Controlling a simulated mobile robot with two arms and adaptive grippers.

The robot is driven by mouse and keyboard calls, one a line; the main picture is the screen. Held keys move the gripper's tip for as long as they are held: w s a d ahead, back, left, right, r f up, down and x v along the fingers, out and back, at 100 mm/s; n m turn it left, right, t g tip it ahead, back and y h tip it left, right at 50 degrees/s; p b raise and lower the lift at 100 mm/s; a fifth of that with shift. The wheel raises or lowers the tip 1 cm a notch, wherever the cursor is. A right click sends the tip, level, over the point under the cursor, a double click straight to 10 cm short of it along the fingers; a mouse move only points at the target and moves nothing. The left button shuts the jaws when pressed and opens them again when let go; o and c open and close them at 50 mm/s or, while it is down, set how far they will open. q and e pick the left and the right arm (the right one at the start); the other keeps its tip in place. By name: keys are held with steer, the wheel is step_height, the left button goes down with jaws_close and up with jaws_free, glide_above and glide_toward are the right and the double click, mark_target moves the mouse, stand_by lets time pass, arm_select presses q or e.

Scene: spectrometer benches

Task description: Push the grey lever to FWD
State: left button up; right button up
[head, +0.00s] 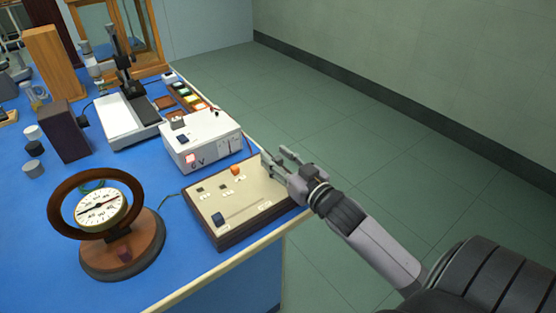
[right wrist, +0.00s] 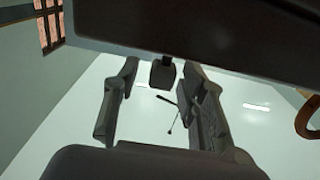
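A cream control panel (head: 225,205) in a dark wooden frame lies at the front right edge of the blue bench. It carries an orange knob (head: 235,170), a dark blue knob (head: 218,219) at one end of a long slot, and small dark switches. I cannot pick out the grey lever for sure, and the labels are too small to read. My right gripper (head: 274,153) is open, its fingers apart over the panel's far right corner. In the right wrist view a dark block (right wrist: 163,75) shows between the open fingers; I cannot tell what it is. My left gripper is not in view.
A white instrument box (head: 205,142) stands directly behind the panel. A round dial with a wooden ring (head: 97,206) stands left of it. A balance-like device (head: 125,115), a dark block (head: 64,130) and a wooden cabinet stand farther back. Open floor lies right of the bench.

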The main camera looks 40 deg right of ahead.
steer(key=shift+c, duration=0.5)
jaws_close()
